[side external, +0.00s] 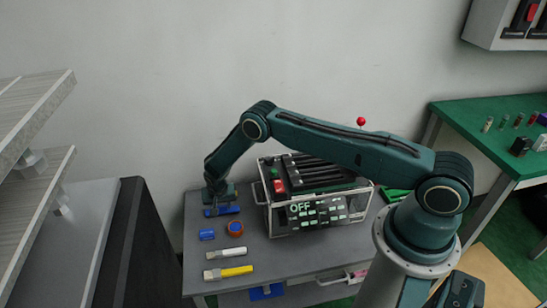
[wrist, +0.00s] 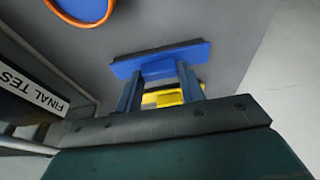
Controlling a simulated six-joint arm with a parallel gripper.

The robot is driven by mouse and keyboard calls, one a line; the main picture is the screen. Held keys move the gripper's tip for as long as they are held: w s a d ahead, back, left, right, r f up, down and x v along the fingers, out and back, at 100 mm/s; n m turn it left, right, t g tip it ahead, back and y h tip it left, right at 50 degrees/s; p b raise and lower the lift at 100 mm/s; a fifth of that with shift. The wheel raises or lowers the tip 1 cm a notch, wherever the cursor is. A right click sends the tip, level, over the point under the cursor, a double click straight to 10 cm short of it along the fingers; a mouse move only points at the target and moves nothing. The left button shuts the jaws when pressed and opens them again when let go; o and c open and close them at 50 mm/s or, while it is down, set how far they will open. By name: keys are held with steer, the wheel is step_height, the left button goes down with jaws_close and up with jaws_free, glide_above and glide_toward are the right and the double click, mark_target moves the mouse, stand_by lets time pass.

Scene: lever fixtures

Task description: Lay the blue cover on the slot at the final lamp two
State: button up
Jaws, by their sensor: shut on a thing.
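My gripper (side external: 218,203) is shut on the blue cover (side external: 222,211), low over the grey table left of the caged test unit. In the wrist view the fingertips (wrist: 158,76) close on the raised middle of the blue cover (wrist: 190,54), whose flat plate lies beyond them. Whether it touches the table is unclear. The test unit (side external: 318,207) stands in a metal frame, with "OFF" and several pale green cells on its front. A label reading "FINAL TES" (wrist: 36,86) shows at the left in the wrist view. I cannot tell which lamp is two, nor see the slot.
A small blue block (side external: 207,234), an orange ring with a blue centre (side external: 236,228), a white-handled tool (side external: 215,254) and a yellow-handled tool (side external: 229,272) lie on the grey table (side external: 270,262). A red ball (side external: 361,121) rises behind my arm. A green bench stands far right.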

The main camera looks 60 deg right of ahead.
mark_target(222, 207)
step_height(222, 207, up, 20)
stand_by(0.8)
steer(key=shift+d+f, duration=0.1)
stand_by(0.4)
steer(key=s+d+r, duration=0.3)
steer(key=s+d, duration=0.7)
steer(key=s, duration=0.3)
steer(key=s+d+r, duration=0.4)
steer(key=s+d, duration=0.5)
steer(key=s, duration=0.5)
steer(key=shift+s+d+r, duration=0.2)
steer(key=shift+s+d, duration=0.05)
steer(key=shift+d, duration=0.15)
steer(key=shift+f, duration=0.1)
steer(key=shift+f, duration=2.8)
steer(key=shift+f, duration=0.9)
